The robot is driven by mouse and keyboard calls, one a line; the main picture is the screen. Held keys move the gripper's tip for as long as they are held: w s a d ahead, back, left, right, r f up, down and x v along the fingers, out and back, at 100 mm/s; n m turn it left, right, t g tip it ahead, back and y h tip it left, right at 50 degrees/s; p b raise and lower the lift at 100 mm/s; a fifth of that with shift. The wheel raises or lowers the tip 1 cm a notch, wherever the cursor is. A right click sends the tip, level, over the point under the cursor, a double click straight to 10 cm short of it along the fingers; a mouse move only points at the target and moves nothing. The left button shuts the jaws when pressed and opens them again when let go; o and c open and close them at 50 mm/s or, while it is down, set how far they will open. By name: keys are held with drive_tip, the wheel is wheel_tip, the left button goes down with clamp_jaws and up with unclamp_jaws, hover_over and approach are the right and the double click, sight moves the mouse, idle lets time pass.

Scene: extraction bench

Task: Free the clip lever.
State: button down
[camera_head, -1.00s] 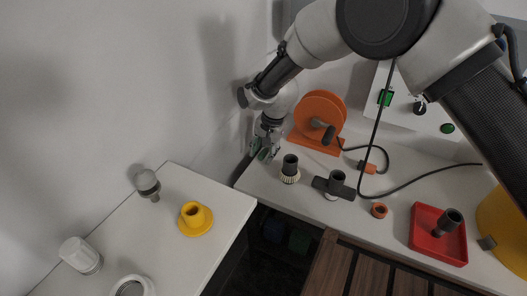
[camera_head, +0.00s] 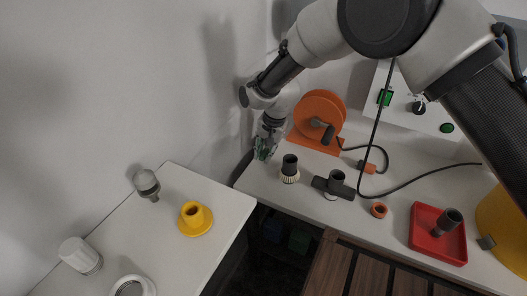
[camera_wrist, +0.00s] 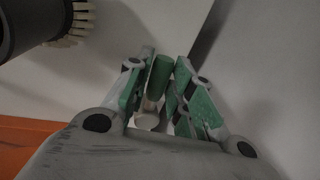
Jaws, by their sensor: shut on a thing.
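My gripper (camera_wrist: 165,66) reaches down at the back left corner of the bench, just left of the orange reel; it also shows in the head view (camera_head: 264,152). Its green-padded fingers are shut on a small green rounded piece with a pale stem (camera_wrist: 158,78), which seems to be the clip lever. Its lower part is hidden by the fingers and the gripper body. In the head view I cannot make out the lever apart from the fingers.
The orange reel (camera_head: 319,115) stands close to the right of my gripper. A dark cylinder with a bristled base (camera_head: 289,169) stands in front. A dark T-handled piece (camera_head: 335,185), an orange ring (camera_head: 379,210) and a red tray (camera_head: 421,238) are further right. A cable crosses the bench.

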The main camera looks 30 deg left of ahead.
drive_tip(key=shift+w+d+n, duration=0.15)
drive_tip(key=shift+d+n, duration=0.5)
drive_tip(key=shift+n, duration=0.45)
drive_tip(key=d+n, duration=0.1)
drive_tip(key=w+n+g, duration=0.1)
drive_tip(key=n, duration=0.1)
drive_tip(key=shift+d+n, duration=0.3)
drive_tip(key=shift+d, duration=0.05)
drive_tip(key=n, duration=0.1)
drive_tip(key=w+d+n, duration=0.1)
drive_tip(key=n, duration=0.1)
drive_tip(key=shift+w+d+h, duration=0.1)
drive_tip(key=shift+d+h, duration=0.05)
drive_tip(key=shift+h, duration=0.25)
drive_tip(key=shift+w+d+n+g, duration=0.2)
drive_tip(key=shift+w+n, duration=0.1)
drive_tip(key=shift+n, duration=0.3)
drive_tip(key=shift+w+d+n+g, duration=0.15)
drive_tip(key=shift+w+n+g, duration=0.1)
drive_tip(key=shift+n, duration=0.35)
drive_tip(key=c, duration=1.3)
unclamp_jaws()
drive_tip(key=shift+o, duration=0.2)
drive_tip(key=shift+r, duration=0.1)
